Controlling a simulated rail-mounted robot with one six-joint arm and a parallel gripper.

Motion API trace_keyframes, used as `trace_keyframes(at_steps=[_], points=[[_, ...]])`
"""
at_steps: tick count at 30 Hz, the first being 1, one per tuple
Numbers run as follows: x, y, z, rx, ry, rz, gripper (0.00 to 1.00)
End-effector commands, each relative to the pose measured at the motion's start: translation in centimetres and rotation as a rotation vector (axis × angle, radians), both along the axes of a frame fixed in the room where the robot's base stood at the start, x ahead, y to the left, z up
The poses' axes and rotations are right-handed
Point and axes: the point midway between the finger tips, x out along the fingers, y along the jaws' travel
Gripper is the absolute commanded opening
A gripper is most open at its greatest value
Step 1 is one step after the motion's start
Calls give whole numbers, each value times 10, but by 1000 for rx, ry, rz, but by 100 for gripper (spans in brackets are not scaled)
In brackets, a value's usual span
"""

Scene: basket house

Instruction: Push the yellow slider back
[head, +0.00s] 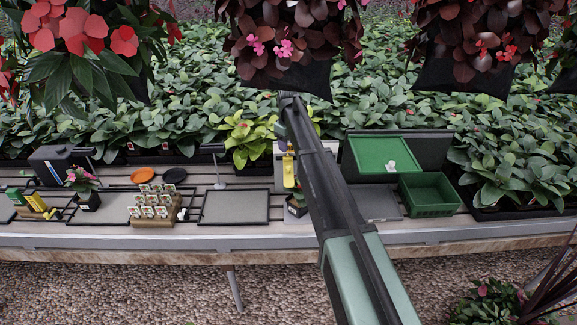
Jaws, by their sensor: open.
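A narrow upright yellow piece (289,171), which looks like the yellow slider, stands against a pale board (280,172) near the middle of the bench. My arm passes just to its right and covers part of the board, so the slider's track and full shape are hard to make out. My arm reaches from the bottom right up to the plants above the bench. My gripper's fingers do not show; they are hidden or outside the picture, so their distance from the slider cannot be told.
A green crate (430,209) and a green panel (364,151) stand right of my arm. A rack of small cards (153,221) and an empty grey tray (234,207) lie to the left. Yellow and green blocks (34,201) sit far left. Hanging plants (290,40) crowd the space above.

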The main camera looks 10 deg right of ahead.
Motion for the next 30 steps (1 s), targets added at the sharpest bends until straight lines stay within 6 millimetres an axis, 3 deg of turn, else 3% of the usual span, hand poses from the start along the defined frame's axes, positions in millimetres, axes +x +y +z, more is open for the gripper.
trace_keyframes(at_steps=[12, 15, 25, 30], points=[[-1, 0, -93, 0, 0, -2, 50], [-1, 0, -105, 0, 0, -3, 50], [-1, 0, -104, 0, 0, -3, 49], [-1, 0, -104, 0, 0, -3, 23]])
